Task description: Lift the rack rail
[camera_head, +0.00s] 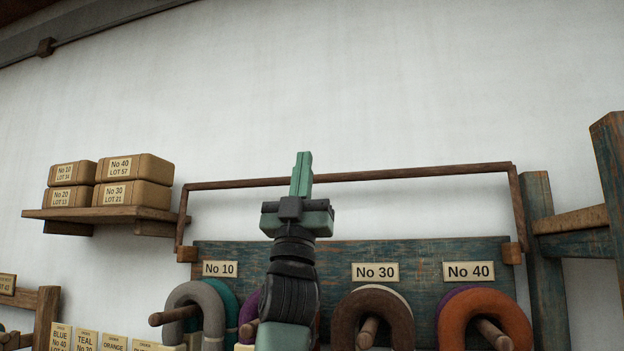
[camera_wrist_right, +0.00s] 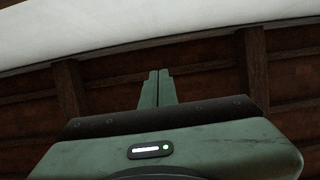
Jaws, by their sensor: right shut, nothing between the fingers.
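The rack rail (camera_head: 410,174) is a thin dark wooden bar above the yarn rack, with side arms running down to wooden blocks at the board's top corners. It stands raised above the board, slightly higher at its right end. My right gripper (camera_head: 303,158) points up in front of the rail, its green fingers crossing it in the picture. The fingers are shut with nothing between them; the right wrist view shows them (camera_wrist_right: 157,75) together. Whether they touch the rail cannot be told. My left gripper is not in view.
The blue-green rack board (camera_head: 440,250) holds yarn hanks on pegs, including a brown hank (camera_head: 345,325) and an orange hank (camera_head: 455,315). A wall shelf (camera_head: 110,214) with labelled boxes (camera_head: 135,168) is at left. A wooden post (camera_head: 545,260) stands right. The wall above is clear.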

